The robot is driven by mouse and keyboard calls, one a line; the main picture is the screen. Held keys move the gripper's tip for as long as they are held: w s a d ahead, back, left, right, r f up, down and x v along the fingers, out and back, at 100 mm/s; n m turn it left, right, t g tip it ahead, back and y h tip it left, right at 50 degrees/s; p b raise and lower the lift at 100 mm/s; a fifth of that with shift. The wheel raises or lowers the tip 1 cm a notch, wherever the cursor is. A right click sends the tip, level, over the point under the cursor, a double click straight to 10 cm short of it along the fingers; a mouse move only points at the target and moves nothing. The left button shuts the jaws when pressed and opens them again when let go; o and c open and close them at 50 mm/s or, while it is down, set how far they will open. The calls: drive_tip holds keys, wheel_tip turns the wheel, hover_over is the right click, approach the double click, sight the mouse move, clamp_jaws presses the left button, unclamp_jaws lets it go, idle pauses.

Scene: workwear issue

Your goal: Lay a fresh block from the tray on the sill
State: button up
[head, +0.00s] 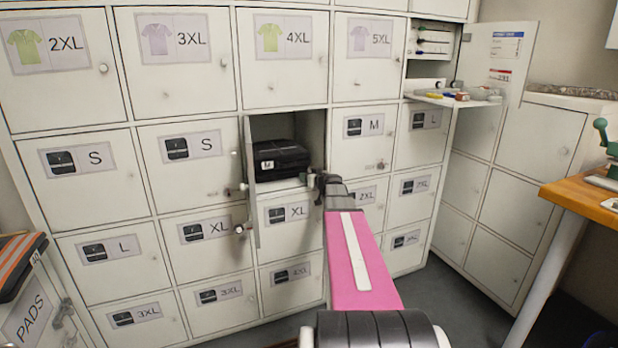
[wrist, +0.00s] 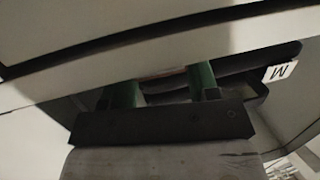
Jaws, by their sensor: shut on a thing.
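My gripper (head: 318,182) is at the right edge of the open compartment, by its front sill (head: 280,186). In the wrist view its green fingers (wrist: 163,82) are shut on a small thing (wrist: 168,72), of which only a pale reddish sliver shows. I cannot tell whether this is a block or whether it touches the sill. A black folded garment with an M tag (head: 281,158) lies inside the compartment; its tag also shows in the wrist view (wrist: 281,72). A small tray or shelf (head: 438,100) at the upper right holds several small coloured items.
The compartment's door (head: 250,195) stands open on the left. Closed locker doors with size labels surround it. Another open door (head: 497,60) stands beside the tray. A wooden-topped table (head: 580,198) is at the right, and a striped stack (head: 18,262) at the left.

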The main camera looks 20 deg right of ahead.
drive_tip(key=shift+f, duration=0.15)
drive_tip(key=o, duration=0.9)
drive_tip(key=v, duration=1.2)
